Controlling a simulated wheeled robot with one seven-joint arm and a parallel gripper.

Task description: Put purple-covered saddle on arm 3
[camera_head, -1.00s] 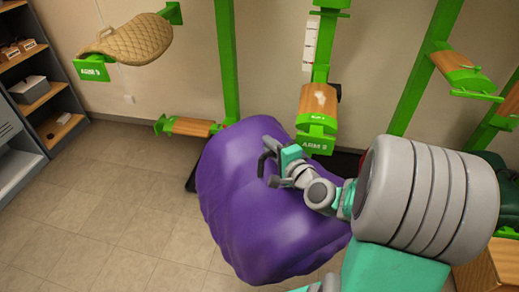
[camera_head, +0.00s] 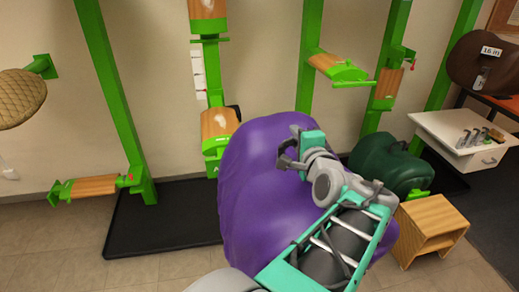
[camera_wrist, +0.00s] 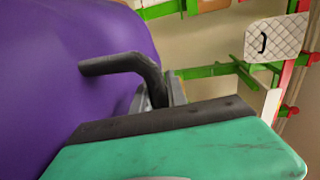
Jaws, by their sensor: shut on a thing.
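The purple-covered saddle (camera_head: 255,195) fills the middle of the head view, a large rounded bulk held off the floor. My gripper (camera_head: 290,158) is shut on its upper right edge. In the wrist view the purple cover (camera_wrist: 55,70) fills the left side, beside a dark bent finger; the actual grip point is hidden. A green wall arm with a wooden top (camera_head: 218,124) is just left of and behind the saddle, which hides part of its right side. Its number cannot be read now. Another wooden-topped arm (camera_head: 207,12) is above it. The saddle is apart from my view of any seat.
A quilted tan saddle (camera_head: 20,98) hangs at far left. A low empty arm (camera_head: 95,186) is at left. A dark green saddle (camera_head: 388,162), a wooden stool (camera_head: 432,228) and a white drawer unit (camera_head: 465,140) are at right. Floor at lower left is clear.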

